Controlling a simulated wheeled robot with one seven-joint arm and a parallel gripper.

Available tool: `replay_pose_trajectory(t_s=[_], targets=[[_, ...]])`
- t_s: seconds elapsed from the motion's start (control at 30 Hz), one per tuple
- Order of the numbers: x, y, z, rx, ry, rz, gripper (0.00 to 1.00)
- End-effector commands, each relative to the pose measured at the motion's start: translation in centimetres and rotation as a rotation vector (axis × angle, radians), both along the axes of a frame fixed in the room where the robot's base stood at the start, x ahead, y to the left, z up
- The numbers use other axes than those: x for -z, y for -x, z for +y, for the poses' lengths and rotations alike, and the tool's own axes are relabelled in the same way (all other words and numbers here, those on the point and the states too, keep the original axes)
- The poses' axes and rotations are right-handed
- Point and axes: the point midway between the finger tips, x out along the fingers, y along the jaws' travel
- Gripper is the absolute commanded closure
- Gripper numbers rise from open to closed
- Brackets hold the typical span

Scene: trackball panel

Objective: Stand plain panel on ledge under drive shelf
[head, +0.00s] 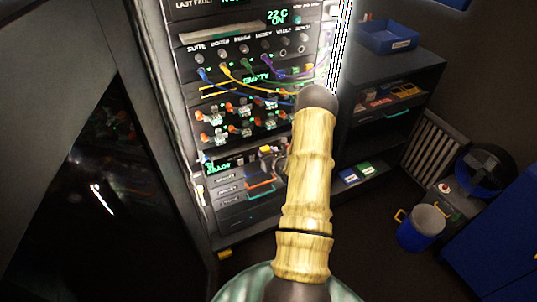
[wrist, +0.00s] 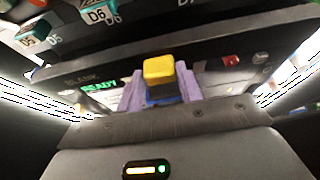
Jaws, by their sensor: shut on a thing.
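In the wrist view my gripper's two lavender fingers (wrist: 161,92) are shut on a yellow block-like grip (wrist: 158,70), with a dark blue part under it. A dark surface lettered BLANK (wrist: 80,79) lies just behind the grip; it may be the plain panel, but I cannot tell whether the grip belongs to it. The drive shelf (wrist: 210,42) crosses above as a dark band, with drives labelled D5 and D6 on it. The drives (head: 240,128) also show in the head view. The ledge is not clearly visible. My arm covers part of the rack in the head view.
A green READY display (wrist: 100,87) is left of my fingers. Coloured cables (head: 245,82) hang above the drives. Drawers (head: 230,190) with an orange handle sit lower in the rack. A dark shelf unit (head: 385,115) and a blue bucket (head: 422,230) stand right.

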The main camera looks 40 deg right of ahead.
Motion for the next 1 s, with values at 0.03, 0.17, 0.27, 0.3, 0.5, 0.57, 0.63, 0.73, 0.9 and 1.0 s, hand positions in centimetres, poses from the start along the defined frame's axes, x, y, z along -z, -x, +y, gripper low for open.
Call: replay_pose_trajectory(t_s=[0.03,0.17,0.27,0.3,0.5,0.57,0.63,0.73,0.9,1.0], targets=[[-0.1,-0.2,0.0,0.000,0.002,-0.003,0.96],[-0.1,-0.4,-0.1,0.000,0.002,-0.003,0.96],[-0.1,-0.6,-0.2,-0.001,0.002,-0.002,0.96],[-0.1,-0.7,-0.2,-0.001,0.002,-0.002,0.96],[-0.1,-1.1,-0.3,-0.001,0.002,-0.002,0.96],[-0.1,-1.2,-0.3,0.000,0.002,-0.003,0.96],[-0.1,-1.3,-0.3,0.000,0.002,-0.003,0.96],[-0.1,-1.5,-0.4,0.000,0.002,-0.003,0.96],[-0.1,-1.9,-0.5,0.000,0.002,-0.003,0.96],[-0.1,-2.1,-0.5,0.000,0.001,-0.003,0.96]])
